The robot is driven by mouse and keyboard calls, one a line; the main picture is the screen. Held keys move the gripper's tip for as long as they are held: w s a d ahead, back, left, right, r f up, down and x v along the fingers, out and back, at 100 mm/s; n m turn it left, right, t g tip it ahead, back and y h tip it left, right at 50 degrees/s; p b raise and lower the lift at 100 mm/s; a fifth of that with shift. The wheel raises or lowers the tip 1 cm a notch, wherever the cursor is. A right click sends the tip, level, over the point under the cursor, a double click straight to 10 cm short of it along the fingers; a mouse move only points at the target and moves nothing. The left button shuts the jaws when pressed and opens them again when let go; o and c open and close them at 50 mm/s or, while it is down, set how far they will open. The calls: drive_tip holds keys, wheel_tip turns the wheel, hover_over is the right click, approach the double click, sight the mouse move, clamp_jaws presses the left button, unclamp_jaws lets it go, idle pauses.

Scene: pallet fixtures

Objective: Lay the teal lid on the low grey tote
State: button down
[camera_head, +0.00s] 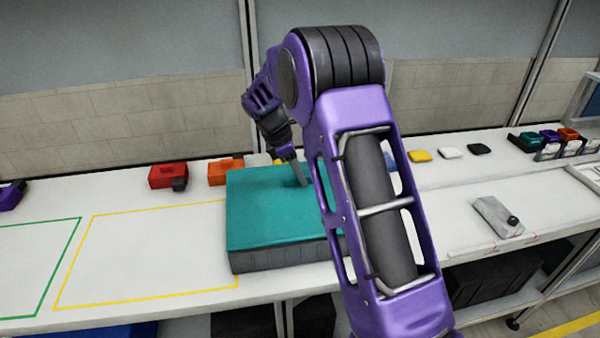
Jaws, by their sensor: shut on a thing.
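The teal lid (265,215) is a flat slab lying level over the low grey tote (275,258), on the bench in the middle of the view. The lid's front edge lines up closely with the tote's front wall. I cannot tell whether it is fully seated. My gripper (299,181) points down at the lid's top near its back right part and is shut on the lid. The grip point is small and partly shaded. My purple arm hides the right side of the lid and tote.
A green outline (62,268) and a yellow outline (150,209) mark empty bench at left. Red (166,176) and orange (222,171) blocks stand behind. A grey flask-like item (497,216) lies at right, with several small coloured items along the back right.

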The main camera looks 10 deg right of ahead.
drive_tip(key=shift+f, duration=0.5)
idle(0.4)
drive_tip(key=c, duration=0.6)
unclamp_jaws()
drive_tip(key=shift+c, duration=0.2)
drive_tip(key=v, duration=1.7)
drive_tip(key=shift+a+r, duration=0.15)
